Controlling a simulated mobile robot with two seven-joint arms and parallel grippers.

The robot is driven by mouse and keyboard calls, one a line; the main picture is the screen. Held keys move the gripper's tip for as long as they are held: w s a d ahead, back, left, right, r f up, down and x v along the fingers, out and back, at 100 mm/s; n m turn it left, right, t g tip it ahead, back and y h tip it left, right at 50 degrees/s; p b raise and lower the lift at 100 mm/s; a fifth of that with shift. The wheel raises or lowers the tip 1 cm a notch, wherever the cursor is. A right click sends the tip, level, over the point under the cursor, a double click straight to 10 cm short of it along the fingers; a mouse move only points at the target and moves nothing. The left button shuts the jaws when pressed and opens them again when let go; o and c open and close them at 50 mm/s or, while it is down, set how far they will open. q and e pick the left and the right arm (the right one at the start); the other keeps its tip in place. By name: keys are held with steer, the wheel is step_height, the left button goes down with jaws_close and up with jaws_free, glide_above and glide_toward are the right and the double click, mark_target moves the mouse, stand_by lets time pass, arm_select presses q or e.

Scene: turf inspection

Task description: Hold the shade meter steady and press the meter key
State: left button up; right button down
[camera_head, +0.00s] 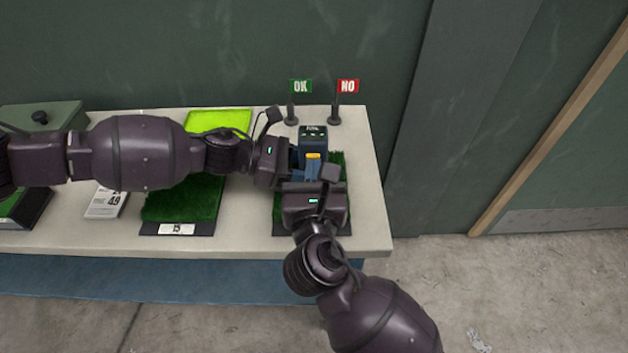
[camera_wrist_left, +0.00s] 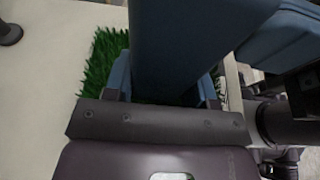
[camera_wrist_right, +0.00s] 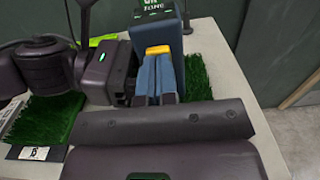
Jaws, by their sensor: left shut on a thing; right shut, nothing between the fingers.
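The shade meter (camera_head: 312,138) is a dark blue upright device with a dark labelled top and a yellow key (camera_head: 313,155) on its front. It stands over the right-hand turf sample; its base is hidden. My left gripper (camera_head: 294,160) is shut on the meter from the left, and the left wrist view shows its fingers on either side of the blue body (camera_wrist_left: 170,50). My right gripper (camera_head: 312,172) is shut and empty in front of the meter. In the right wrist view its fingertips (camera_wrist_right: 158,64) are right by the yellow key (camera_wrist_right: 158,50); I cannot tell whether they touch.
Green OK (camera_head: 300,87) and red NO (camera_head: 347,87) flags stand behind the meter on the pale table (camera_head: 367,225). The right-hand turf (camera_wrist_right: 198,82) lies under the meter. Another turf sample (camera_head: 180,205), a printed card (camera_head: 105,204) and a green case (camera_head: 50,118) are to the left.

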stand_by(0.3)
arm_select(q)
steer(key=shift+o, duration=0.3)
steer(key=shift+s+d, duration=0.1)
arm_select(e)
steer(key=shift+w, duration=1.1)
steer(key=shift+f, duration=0.1)
arm_select(q)
steer(key=shift+s, duration=0.1)
arm_select(e)
steer(key=shift+s, duration=0.1)
arm_select(q)
steer(key=shift+c, duration=0.2)
arm_select(e)
steer(key=shift+s, duration=0.6)
arm_select(q)
steer(key=shift+w, duration=0.2)
arm_select(e)
steer(key=s, duration=1.3)
steer(key=shift+r, duration=0.2)
steer(key=shift+w, duration=0.1)
arm_select(q)
steer(key=o, duration=0.8)
